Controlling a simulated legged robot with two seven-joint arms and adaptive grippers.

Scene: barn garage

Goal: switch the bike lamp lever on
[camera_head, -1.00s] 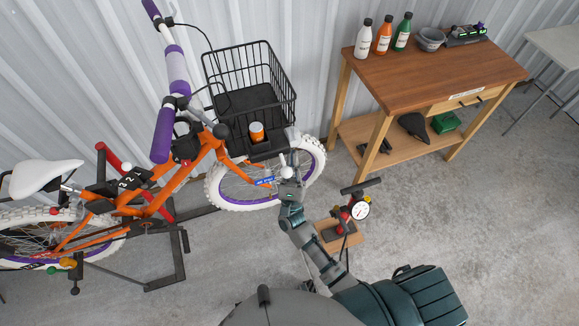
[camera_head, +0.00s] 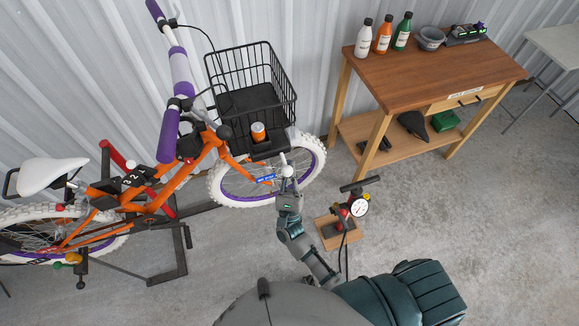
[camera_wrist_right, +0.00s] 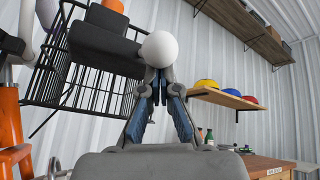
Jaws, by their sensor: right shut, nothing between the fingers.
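The bike lamp is a dark block (camera_head: 268,151) below the front of the basket, with an orange can-like part (camera_head: 258,131) on it. In the wrist view the dark block (camera_wrist_right: 104,48) is at upper left. A white ball knob (camera_head: 287,171), seemingly the lever's end, stands beside the block. The knob (camera_wrist_right: 160,48) fills the space just beyond my right fingertips. My right gripper (camera_head: 288,184) is shut and empty, right at the knob; I cannot tell whether they touch. My left gripper is out of view.
The orange bike's white front tire (camera_head: 216,190) and black wire basket (camera_head: 284,78) are close to the gripper. A red pump with a gauge (camera_head: 358,207) stands to the right. A wooden workbench (camera_head: 425,70) stands at the back right. The floor between is clear.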

